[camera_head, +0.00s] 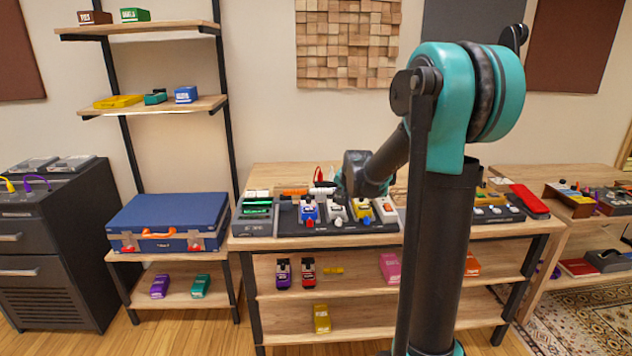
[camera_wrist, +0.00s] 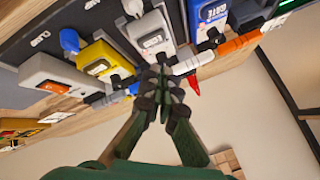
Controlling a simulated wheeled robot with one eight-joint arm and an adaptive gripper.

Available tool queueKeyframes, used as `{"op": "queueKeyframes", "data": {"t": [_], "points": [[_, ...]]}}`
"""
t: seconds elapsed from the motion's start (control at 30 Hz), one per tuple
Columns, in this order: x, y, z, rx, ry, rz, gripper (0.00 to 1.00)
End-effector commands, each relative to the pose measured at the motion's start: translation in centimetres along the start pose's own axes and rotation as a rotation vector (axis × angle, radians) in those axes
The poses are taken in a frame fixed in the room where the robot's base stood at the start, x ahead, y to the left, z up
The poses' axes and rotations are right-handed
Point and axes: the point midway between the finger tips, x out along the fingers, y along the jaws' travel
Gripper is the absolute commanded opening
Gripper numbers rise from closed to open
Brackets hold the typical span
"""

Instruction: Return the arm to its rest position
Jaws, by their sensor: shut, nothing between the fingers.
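My arm (camera_head: 468,100) is teal and black and reaches out over the wooden table (camera_head: 490,232) in the head view. My gripper shows in the wrist view (camera_wrist: 166,82), with its fingers together and nothing between them. It is over the back part of the pedals, close to a white one (camera_wrist: 150,38). In the head view, the arm hides the gripper's fingertips.
A dark pedalboard (camera_head: 290,228) carries several pedals, including a blue one (camera_head: 309,211) and a yellow one (camera_head: 362,211). White and orange cable plugs (camera_wrist: 215,55) lie behind them. A shelf with a blue case (camera_head: 168,217) stands left. Open air lies above the table.

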Motion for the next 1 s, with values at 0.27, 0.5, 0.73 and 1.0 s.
{"op": "queueKeyframes", "data": {"t": [0.27,0.5,0.73,1.0], "points": [[-7.9,9.4,10.2,-0.255,-0.123,0.101,0.0],[-13.6,17.8,20.1,-0.476,-0.254,0.161,0.0],[-16.4,22.8,26.1,-0.603,-0.339,0.184,0.0],[-16.9,23.6,27.1,-0.628,-0.356,0.187,0.0]]}}
